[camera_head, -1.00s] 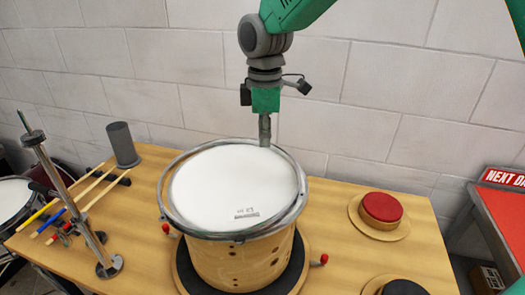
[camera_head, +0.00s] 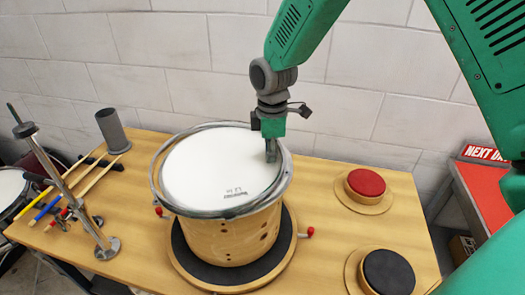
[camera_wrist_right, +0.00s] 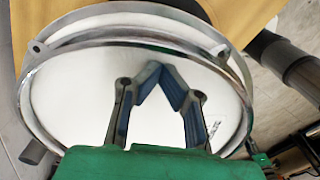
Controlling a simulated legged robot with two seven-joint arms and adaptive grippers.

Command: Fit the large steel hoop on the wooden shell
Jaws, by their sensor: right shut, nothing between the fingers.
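The wooden shell (camera_head: 235,242) stands upright on a dark round pad (camera_head: 195,258) on the bench. A white drum head (camera_head: 215,168) covers its top. The large steel hoop (camera_head: 157,189) lies around the head, with a gap to the head at the left; whether it sits level is hard to tell. My right gripper (camera_head: 271,158) points down at the far right part of the rim, shut and empty. In the right wrist view its fingertips (camera_wrist_right: 164,68) meet over the white head, inside the hoop (camera_wrist_right: 130,38). My left gripper is not in view.
Red-knobbed clamps (camera_head: 308,232) flank the shell. A red button (camera_head: 366,183) and a black button (camera_head: 388,272) are at the right. Drumsticks (camera_head: 95,180), a metal stand (camera_head: 75,195) and a grey cup (camera_head: 112,130) are at the left. A wall stands close behind.

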